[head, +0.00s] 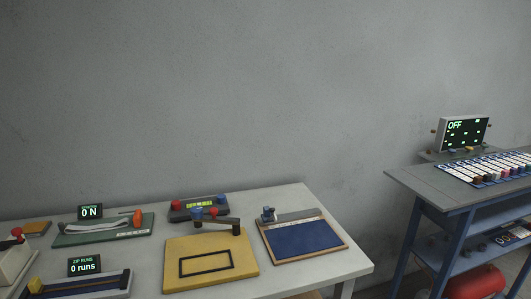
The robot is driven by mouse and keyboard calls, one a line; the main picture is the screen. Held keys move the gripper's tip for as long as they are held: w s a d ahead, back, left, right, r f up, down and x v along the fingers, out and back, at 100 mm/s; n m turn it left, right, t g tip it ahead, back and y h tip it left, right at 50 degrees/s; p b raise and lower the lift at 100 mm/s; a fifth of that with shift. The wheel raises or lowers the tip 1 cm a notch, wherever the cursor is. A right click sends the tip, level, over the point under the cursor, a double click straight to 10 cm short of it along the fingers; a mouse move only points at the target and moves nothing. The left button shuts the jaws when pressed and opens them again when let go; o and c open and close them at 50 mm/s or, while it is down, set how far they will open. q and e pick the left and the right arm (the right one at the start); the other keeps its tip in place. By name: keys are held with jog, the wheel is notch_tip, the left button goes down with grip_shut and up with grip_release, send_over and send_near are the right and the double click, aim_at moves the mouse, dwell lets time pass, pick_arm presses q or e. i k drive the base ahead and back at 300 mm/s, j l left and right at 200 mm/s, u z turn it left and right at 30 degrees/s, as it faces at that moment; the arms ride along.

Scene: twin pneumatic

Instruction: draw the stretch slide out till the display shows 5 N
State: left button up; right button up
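In the head view, a small dark display (90,212) reads "0 N" and stands at the back left of the near table. In front of it is a green stretch board (104,235) with a pale curved band (97,226) along it. An orange-red knob (137,218), probably the slide's handle, stands at the band's right end. Neither of my grippers is in view.
The grey near table (295,199) also holds a "0 runs" display (85,267), a zip board (80,285), a yellow board (212,262) and a blue framed board (302,237). A blue-legged bench (410,182) with an "OFF" screen (465,133) stands at right.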

aim_at(137, 218)
jog(key=u, duration=1.25)
